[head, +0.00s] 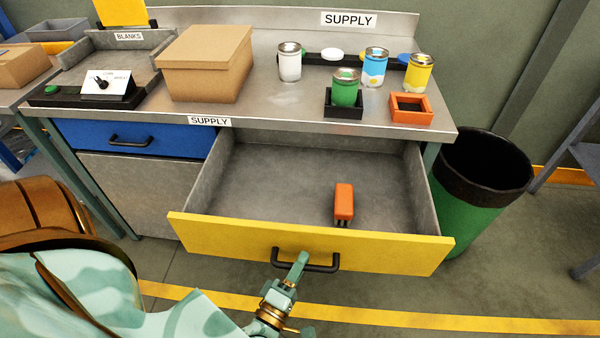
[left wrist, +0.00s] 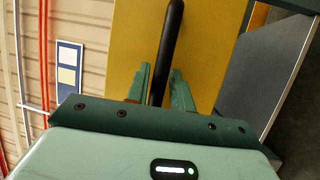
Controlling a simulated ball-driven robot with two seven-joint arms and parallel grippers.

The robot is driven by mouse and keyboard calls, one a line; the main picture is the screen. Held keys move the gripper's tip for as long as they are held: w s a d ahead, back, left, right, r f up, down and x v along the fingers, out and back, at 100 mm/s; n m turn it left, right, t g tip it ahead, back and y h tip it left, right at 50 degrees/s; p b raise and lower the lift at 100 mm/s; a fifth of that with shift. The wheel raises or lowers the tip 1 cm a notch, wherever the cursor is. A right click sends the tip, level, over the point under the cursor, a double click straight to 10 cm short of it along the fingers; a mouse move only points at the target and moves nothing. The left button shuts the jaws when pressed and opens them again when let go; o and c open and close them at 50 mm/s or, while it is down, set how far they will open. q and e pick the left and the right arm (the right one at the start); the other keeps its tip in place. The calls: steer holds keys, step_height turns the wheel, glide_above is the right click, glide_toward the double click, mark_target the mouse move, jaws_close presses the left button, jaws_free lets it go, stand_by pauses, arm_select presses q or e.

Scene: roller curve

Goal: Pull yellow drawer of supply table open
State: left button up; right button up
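The yellow drawer (head: 310,243) of the supply table (head: 262,108) is pulled well out, and its grey inside shows. Its black handle (head: 318,266) is on the front face. My left gripper (head: 296,265) is at the left part of the handle. In the left wrist view, the two green fingers (left wrist: 162,80) stand on either side of the black handle (left wrist: 171,35), close against it, with the yellow front (left wrist: 212,45) behind. The gripper looks shut on the handle. My right gripper is in neither view.
An orange object (head: 344,202) lies in the drawer. A green bin (head: 475,215) with a black liner stands right of the table. A blue drawer (head: 85,138) is at the left. A cardboard box (head: 205,70) and several cans stand on top.

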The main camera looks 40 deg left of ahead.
arm_select(q)
steer(key=shift+s, duration=0.1)
steer(key=v, duration=1.6)
steer(key=shift+s, duration=0.2)
